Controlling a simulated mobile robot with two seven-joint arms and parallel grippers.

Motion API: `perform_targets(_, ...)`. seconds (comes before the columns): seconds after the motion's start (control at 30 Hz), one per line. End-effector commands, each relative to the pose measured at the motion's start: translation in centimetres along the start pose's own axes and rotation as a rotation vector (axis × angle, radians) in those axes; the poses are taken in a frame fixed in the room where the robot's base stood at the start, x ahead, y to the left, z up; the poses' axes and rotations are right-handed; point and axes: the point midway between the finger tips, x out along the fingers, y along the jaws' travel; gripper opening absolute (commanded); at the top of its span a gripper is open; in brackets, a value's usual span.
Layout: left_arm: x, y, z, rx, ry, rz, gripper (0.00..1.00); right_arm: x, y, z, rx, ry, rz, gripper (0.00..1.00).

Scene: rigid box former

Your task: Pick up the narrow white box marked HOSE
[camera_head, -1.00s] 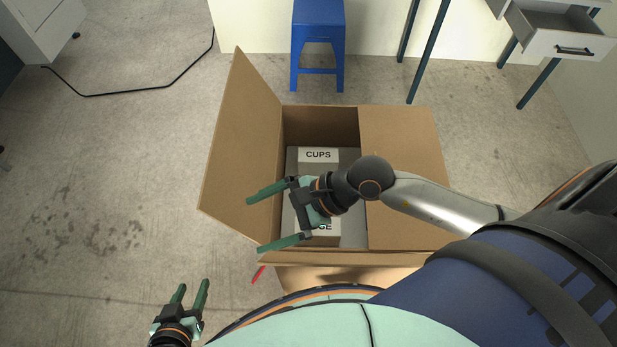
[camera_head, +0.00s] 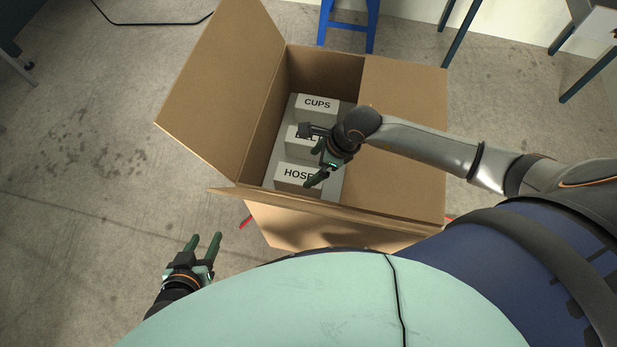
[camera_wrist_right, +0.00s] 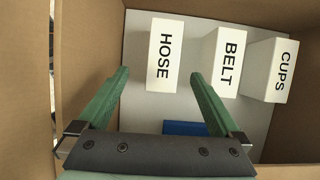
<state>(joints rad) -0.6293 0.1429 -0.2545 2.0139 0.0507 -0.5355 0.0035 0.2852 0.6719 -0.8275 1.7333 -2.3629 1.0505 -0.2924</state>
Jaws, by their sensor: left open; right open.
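The narrow white box marked HOSE (camera_head: 294,175) stands inside the cardboard carton at its near end. In the right wrist view the HOSE box (camera_wrist_right: 164,56) is ahead of the fingers, nearly between their lines. My right gripper (camera_head: 312,158) is open and empty above the boxes, pointing down into the carton; its fingers also show in the right wrist view (camera_wrist_right: 160,80). It partly covers the label of the BELT box in the head view. My left gripper (camera_head: 206,242) is open and empty, outside the carton at the lower left.
A white BELT box (camera_wrist_right: 226,62) and a white CUPS box (camera_head: 316,106) stand in a row with HOSE on a grey surface. A blue item (camera_wrist_right: 186,128) lies near the right finger. The tall carton walls (camera_head: 262,130) and raised flaps surround them. A blue stool (camera_head: 346,28) stands behind.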

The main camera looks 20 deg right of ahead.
Motion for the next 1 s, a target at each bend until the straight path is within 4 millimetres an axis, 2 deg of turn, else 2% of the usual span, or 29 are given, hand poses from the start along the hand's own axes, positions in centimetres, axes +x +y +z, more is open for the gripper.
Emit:
perform_targets(0.17,0.4,-0.1,0.4,0.0,0.0,-0.001,0.5,1.6,-0.4,-0.6,0.022,0.019,-0.005,1.0)
perform_targets(0.43,1.0,-0.3,1.3,-0.001,0.0,-0.004,0.5,6.5,-0.5,-0.7,0.021,0.018,-0.005,1.0)
perform_targets(0.67,1.0,-0.4,1.3,0.0,0.004,-0.004,0.5,8.1,-0.5,-0.7,0.017,0.017,-0.006,1.0)
perform_targets(1.0,1.9,-0.7,2.5,0.001,0.002,-0.009,0.5,12.6,-0.8,-1.0,0.019,0.017,-0.006,1.0)
